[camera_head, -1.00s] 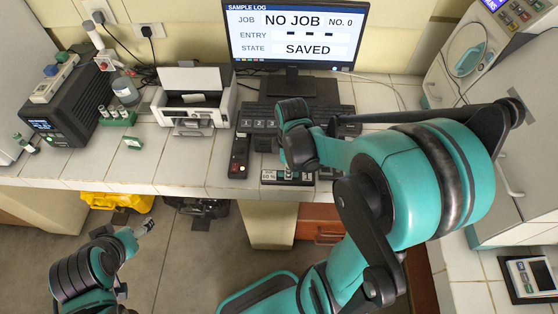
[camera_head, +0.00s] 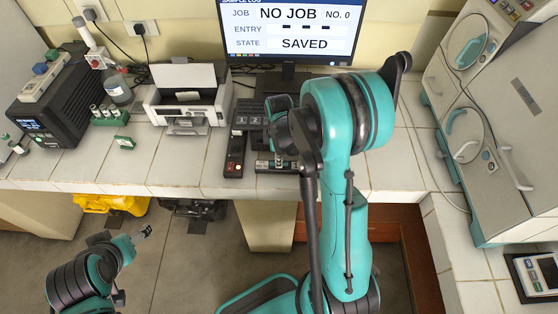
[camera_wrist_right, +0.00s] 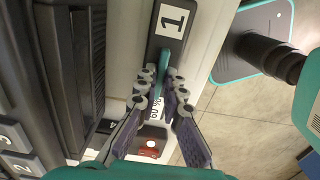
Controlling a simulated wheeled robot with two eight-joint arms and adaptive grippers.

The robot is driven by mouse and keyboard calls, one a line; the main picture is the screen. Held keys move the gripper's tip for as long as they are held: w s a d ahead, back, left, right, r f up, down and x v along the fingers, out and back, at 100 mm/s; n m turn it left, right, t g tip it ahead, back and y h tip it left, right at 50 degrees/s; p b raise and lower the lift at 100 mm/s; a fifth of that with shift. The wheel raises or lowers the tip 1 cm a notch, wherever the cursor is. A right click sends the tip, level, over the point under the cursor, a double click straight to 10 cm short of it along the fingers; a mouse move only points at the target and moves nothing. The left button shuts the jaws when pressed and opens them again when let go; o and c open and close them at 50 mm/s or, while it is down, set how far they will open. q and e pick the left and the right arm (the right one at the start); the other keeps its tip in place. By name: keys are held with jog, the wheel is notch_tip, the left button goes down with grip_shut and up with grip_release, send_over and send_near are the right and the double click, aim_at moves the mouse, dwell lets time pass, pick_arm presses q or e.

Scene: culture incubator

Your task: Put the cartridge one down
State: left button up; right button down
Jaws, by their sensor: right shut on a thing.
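Cartridge one (camera_wrist_right: 172,22) is a dark, narrow block with a white label reading "1" in the right wrist view. Its near end lies between the fingertips of my right gripper (camera_wrist_right: 160,88), which is shut on it. In the head view my right gripper (camera_head: 279,150) is above the front of the bench, at the small dark unit (camera_head: 262,166) with a pale label; the arm hides much of that spot. I cannot tell whether the cartridge touches the surface beneath. My left gripper (camera_head: 142,234) is low at the left, away from the bench; its opening is unclear.
A dark handheld-like unit (camera_head: 235,156) stands just left of my right gripper. A printer (camera_head: 189,96), a green rack (camera_head: 110,115) and a black box (camera_head: 62,105) stand further left. The monitor (camera_head: 290,30) is behind. Bare tile (camera_head: 390,165) lies to the right.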

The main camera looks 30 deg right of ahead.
jog(key=shift+s, duration=0.1)
jog(key=shift+f+b, duration=0.2)
jog(key=shift+b, duration=0.1)
jog(key=c, duration=1.6)
grip_release()
jog(key=shift+r, duration=0.1)
jog(key=shift+c, duration=0.2)
